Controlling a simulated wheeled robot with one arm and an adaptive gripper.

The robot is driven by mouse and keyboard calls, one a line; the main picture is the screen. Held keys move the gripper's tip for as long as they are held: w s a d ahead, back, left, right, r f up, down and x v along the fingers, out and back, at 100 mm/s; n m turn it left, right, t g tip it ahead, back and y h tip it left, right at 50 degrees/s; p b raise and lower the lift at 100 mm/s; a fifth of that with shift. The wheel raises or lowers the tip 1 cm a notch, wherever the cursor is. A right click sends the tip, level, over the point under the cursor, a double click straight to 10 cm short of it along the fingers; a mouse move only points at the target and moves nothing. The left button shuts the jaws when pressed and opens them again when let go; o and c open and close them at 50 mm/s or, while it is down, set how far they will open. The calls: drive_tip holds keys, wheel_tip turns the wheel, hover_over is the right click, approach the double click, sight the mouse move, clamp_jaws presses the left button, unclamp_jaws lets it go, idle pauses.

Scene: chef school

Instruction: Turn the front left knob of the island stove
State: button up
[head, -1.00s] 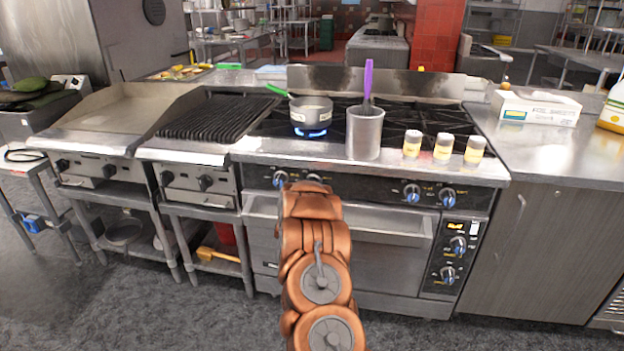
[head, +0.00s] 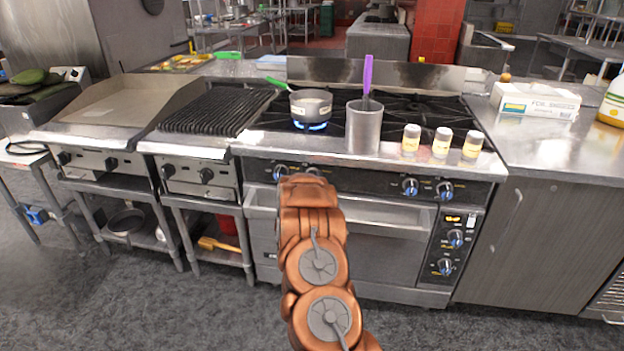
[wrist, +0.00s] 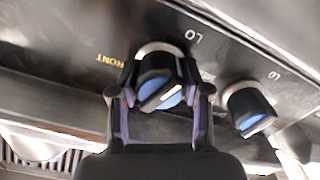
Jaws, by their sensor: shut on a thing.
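The island stove (head: 370,240) has a dark front panel with blue-marked knobs. In the head view one left-side knob (head: 280,172) shows, and the top of another (head: 313,171) shows just above my arm. My gripper is hidden behind my arm there. In the wrist view my gripper (wrist: 158,100) is shut on a black and blue knob (wrist: 152,68), with a finger on each side. "FRONT" and "LO" are printed near this knob. A second knob (wrist: 248,107) sits to its right, apart from the fingers.
A pot (head: 311,104) stands over a blue flame. A metal canister (head: 364,128) with a purple-handled utensil and several small jars (head: 442,143) stand near the stove's front edge. A grill (head: 215,112) and griddle (head: 130,102) adjoin at left. Floor in front is clear.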

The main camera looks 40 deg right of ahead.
drive_tip(key=shift+w, duration=0.1)
drive_tip(key=o, duration=1.2)
drive_tip(key=shift+c, duration=0.2)
drive_tip(key=v, duration=1.2)
